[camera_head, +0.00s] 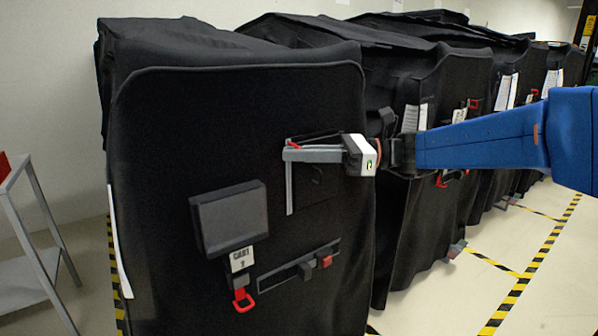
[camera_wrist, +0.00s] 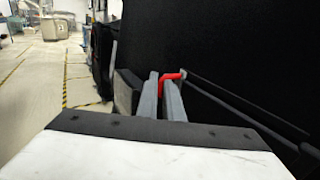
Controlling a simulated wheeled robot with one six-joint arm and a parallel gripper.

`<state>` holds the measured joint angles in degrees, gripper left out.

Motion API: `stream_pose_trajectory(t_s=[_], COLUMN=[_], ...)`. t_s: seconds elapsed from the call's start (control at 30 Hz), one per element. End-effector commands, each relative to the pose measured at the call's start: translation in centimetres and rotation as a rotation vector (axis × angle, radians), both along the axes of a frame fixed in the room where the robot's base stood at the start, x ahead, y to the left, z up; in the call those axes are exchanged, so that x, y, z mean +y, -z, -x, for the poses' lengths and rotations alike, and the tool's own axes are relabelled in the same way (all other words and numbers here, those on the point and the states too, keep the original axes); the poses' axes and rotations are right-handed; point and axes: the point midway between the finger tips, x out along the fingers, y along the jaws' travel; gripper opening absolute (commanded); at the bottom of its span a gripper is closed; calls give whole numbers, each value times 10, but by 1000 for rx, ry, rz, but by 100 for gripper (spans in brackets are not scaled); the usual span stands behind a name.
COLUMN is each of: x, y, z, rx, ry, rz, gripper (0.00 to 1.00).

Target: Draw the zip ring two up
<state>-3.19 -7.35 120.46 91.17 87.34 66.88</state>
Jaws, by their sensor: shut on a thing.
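My gripper (camera_head: 288,153) reaches in from the right against the front of the nearest black covered cart (camera_head: 160,160). Its grey fingers are shut on a small red zip ring (camera_head: 294,144), of which only a little shows above them. In the wrist view the red ring (camera_wrist: 174,76) sits at the fingertips (camera_wrist: 162,82), close to the black cover. A thin grey strip (camera_head: 289,190) runs straight down from the fingertips in the head view. A dark line, perhaps the zip, runs along the cover away from the ring in the wrist view.
Lower on the cover are a grey box (camera_head: 229,216), a cart label (camera_head: 242,260), another red ring (camera_head: 244,301) and a strap with a red piece (camera_head: 324,262). More covered carts (camera_head: 435,110) stand to the right. A metal rack (camera_head: 35,220) stands left. Striped floor lies right.

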Motion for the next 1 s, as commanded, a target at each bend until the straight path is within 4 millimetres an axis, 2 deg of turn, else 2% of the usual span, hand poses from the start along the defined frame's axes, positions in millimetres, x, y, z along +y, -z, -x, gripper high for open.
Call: stream_pose_trajectory(t_s=[0.23, 0.27, 0.3, 0.67, 0.87, 1.0], x=[0, 0, 0, -3, -22, -42], y=[0, 0, 0, 1, 1, 1], z=[0, 0, 0, 0, -1, -2], rx=[0, 0, 0, 0, -1, 0], ry=[1, 1, 1, 1, 3, 5], rz=[0, 0, 0, 1, 1, 0], gripper=[0, 11, 15, 15, 15, 15])
